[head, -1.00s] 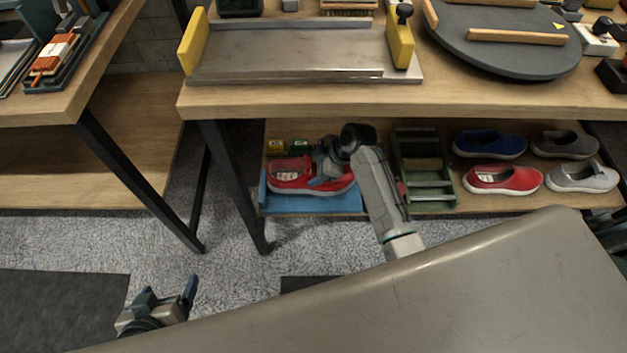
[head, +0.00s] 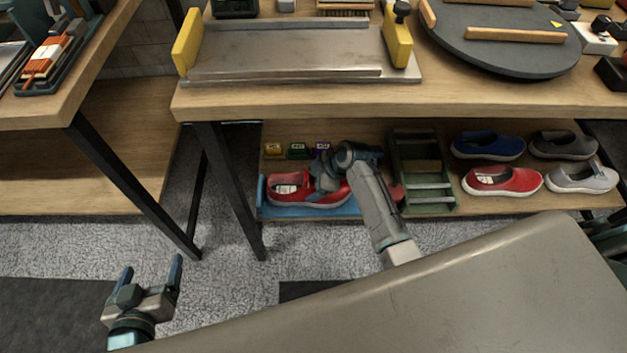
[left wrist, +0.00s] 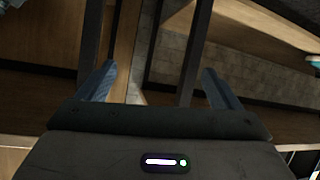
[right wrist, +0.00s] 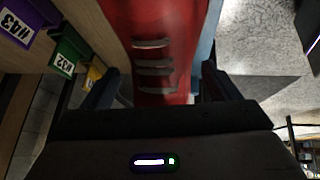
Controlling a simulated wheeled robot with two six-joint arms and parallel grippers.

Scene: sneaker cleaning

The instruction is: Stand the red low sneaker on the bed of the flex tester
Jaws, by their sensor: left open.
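A red low sneaker (head: 287,187) with a pale sole sits on a blue tray-like base (head: 292,211) on the lower shelf. My right gripper (head: 329,182) is over its right part, hiding some of it. A second red low sneaker (head: 508,181) stands at the shelf's right. My left gripper (head: 150,280) is open and empty above the floor. The flex tester cannot be identified with certainty; a metal bed (head: 285,55) with yellow ends is on the tabletop.
A green rack (head: 420,172) stands right of my right forearm. Blue (head: 488,143) and grey (head: 582,178) shoes are at the right. Small numbered boxes (head: 298,151) stand behind the sneaker. The tabletop edge overhangs the shelf; a black table leg (head: 231,190) is at its left.

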